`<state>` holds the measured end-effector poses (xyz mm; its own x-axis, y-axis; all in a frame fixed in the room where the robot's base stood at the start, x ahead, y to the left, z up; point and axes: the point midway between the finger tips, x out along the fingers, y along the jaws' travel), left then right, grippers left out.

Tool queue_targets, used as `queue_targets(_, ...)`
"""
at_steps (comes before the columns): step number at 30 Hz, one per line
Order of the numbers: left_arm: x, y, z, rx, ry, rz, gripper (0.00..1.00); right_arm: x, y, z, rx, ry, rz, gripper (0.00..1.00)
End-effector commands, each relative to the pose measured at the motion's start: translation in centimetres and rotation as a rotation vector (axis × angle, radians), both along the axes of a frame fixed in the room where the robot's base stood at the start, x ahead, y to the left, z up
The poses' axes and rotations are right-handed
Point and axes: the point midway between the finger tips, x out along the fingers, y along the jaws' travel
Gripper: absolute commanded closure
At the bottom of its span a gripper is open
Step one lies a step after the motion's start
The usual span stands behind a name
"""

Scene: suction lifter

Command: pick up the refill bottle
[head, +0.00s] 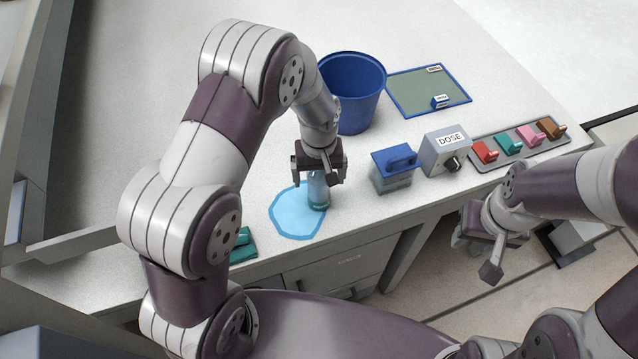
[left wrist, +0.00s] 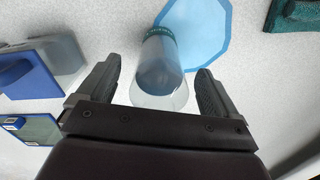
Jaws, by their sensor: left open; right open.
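In the left wrist view the bottle (left wrist: 162,75) lies between the two open fingers of my left gripper (left wrist: 152,95), with gaps on both sides. My right gripper (head: 487,245) is open and empty, off the table's front edge at the right.
A blue bucket (head: 352,90) stands behind the gripper. Right of the bottle are a blue-topped block (head: 394,168), a grey DOSE box (head: 446,151) and a tray (head: 500,157) of coloured pieces. A green board (head: 428,92) lies behind. A teal item (head: 243,246) lies left.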

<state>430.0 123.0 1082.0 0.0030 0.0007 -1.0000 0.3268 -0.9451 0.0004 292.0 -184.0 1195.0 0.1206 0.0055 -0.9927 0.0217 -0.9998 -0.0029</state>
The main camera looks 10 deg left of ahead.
Motion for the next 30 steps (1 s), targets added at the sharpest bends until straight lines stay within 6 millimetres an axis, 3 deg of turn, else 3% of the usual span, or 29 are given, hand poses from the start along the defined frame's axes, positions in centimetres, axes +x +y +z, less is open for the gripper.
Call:
queue_targets(1, 0.0, 0.0, 0.0, 0.000, 0.000, 0.000, 0.07, 0.0, 0.0, 0.0, 0.000, 0.000, 0.000, 0.57)
queue_targets(2, 0.0, 0.0, 0.0, 0.000, 0.000, 0.000, 0.16, 0.0, 0.0, 0.0, 0.000, 0.000, 0.000, 0.57)
queue_targets(9, 0.0, 0.0, 0.0, 0.000, 0.000, 0.000, 0.94, 0.0, 0.0, 0.0, 0.000, 0.000, 0.000, 0.57)
queue_targets(22, 0.0, 0.0, 0.2, 0.000, -0.001, 0.000, 0.96, 0.0, 0.0, -0.2, 0.000, 0.000, 0.000, 0.57)
queue_targets(30, 0.1, 0.0, 2.3, -0.001, -0.004, 0.000, 0.96, 0.0, 0.0, -1.0, 0.000, 0.000, 0.000, 0.57)
